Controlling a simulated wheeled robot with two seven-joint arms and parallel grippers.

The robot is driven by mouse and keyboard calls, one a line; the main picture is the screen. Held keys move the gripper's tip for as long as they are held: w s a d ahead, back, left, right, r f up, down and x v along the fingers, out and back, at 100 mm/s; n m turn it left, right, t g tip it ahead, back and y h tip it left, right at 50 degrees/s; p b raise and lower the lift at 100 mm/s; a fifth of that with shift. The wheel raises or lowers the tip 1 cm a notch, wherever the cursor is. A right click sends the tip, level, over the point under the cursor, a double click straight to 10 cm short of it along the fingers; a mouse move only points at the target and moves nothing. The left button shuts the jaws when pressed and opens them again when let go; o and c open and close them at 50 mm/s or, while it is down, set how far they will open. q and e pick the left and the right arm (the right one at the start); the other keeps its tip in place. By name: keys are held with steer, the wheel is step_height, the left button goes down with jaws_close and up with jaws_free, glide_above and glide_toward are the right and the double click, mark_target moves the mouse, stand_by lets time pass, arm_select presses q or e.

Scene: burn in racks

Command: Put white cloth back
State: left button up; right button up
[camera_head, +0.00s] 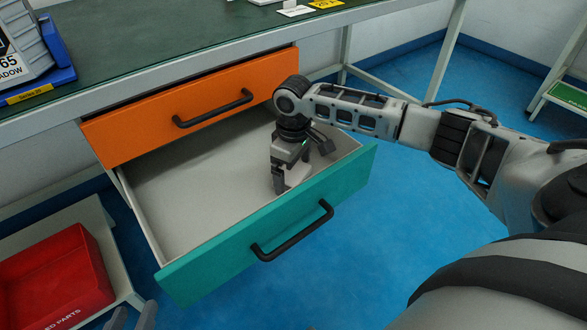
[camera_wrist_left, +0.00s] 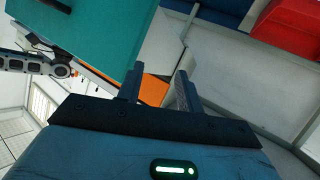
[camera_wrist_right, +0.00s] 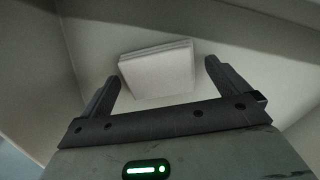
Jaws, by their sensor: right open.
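A folded white cloth (camera_wrist_right: 157,71) lies flat inside the open teal-front drawer (camera_head: 185,195), seen in the right wrist view. In the head view I cannot make it out; my right gripper and arm cover part of the drawer. My right gripper (camera_head: 297,170) points down into the drawer near its right end. Its fingers are apart, with the cloth beyond and between the tips and nothing clearly gripped. My left gripper (camera_head: 132,318) shows at the bottom left edge, outside the drawer. In the left wrist view its fingers (camera_wrist_left: 158,83) are apart and empty.
An orange-front drawer (camera_head: 195,105) is above the teal one, under the green-topped workbench (camera_head: 150,32). A red bin (camera_head: 55,280) stands on a low white shelf at the left. Blue floor (camera_head: 400,210) is open to the right of the drawer.

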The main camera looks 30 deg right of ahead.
mark_target(293, 173)
step_height(293, 173, up, 5)
steer(key=shift+r+p, duration=0.2)
steer(key=shift+p, duration=0.8)
arm_select(q)
steer(key=shift+a+f+g+y+p, duration=0.3)
steer(key=shift+f+g+p, duration=0.15)
steer(key=shift+f+g, duration=0.15)
steer(key=shift+a+f+g+y+p, duration=0.3)
steer(key=shift+f+g+p, duration=0.2)
steer(key=shift+f, duration=0.1)
arm_select(e)
step_height(293, 173, up, 6)
steer(key=shift+r, duration=0.25)
arm_select(q)
steer(key=shift+r, duration=0.1)
